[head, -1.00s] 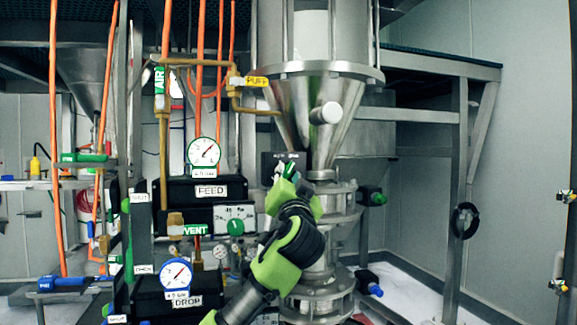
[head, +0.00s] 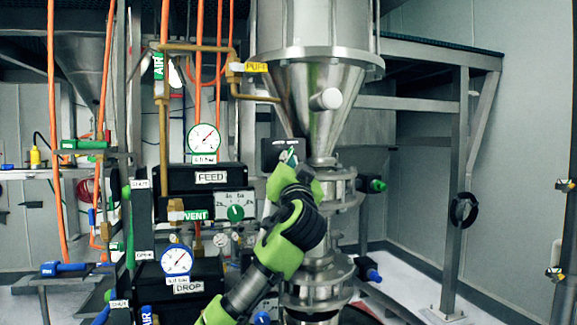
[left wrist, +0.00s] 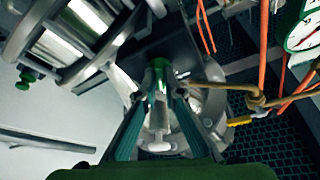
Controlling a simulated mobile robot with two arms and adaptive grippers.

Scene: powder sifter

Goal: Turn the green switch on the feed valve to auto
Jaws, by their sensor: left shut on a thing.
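The green switch (left wrist: 158,66) sits between my left gripper's fingertips in the left wrist view. It is on a dark box (head: 270,152) in front of the steel cone in the head view. My left gripper (head: 289,160) reaches up to this box from below and is shut on the switch. The gripper also shows in the left wrist view (left wrist: 161,84), with a finger on each side of the switch. The fingers hide much of the switch and part of the box's lettering, so I cannot read its setting. My right gripper is not in view.
The steel hopper cone (head: 301,92) and its pipe stand right behind the box. To the left are the FEED unit (head: 230,176) with a gauge (head: 204,138), a green knob (head: 236,213), and brass pipes (head: 164,150). Open floor lies at the right.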

